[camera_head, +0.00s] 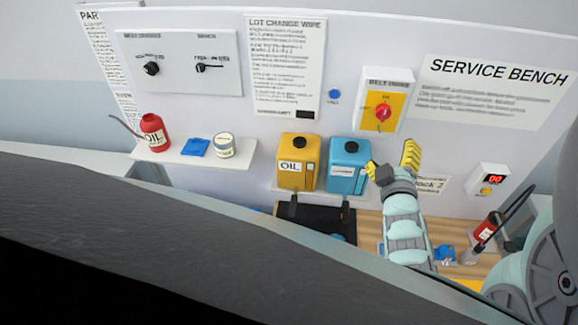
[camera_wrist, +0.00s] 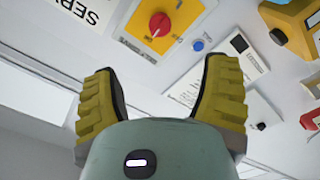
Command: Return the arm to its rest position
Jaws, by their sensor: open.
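My gripper (camera_head: 392,165) is raised in front of the service bench wall panel, at the right of the blue container. Its two yellow ridged fingers are spread apart with nothing between them. In the wrist view my gripper (camera_wrist: 162,100) is also open and empty, facing the white panel. The red knob on its yellow plate (camera_wrist: 160,24) shows above the fingers in that view. In the head view the same red knob (camera_head: 382,112) is above my gripper. Part of my arm runs down to the lower right.
A yellow oil container (camera_head: 291,172) and a blue container (camera_head: 342,178) stand on a ledge left of my gripper. A red oil can (camera_head: 154,131), a blue cloth (camera_head: 195,147) and a tin (camera_head: 225,149) sit on a shelf (camera_head: 180,157). A red bottle (camera_head: 485,233) stands at right.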

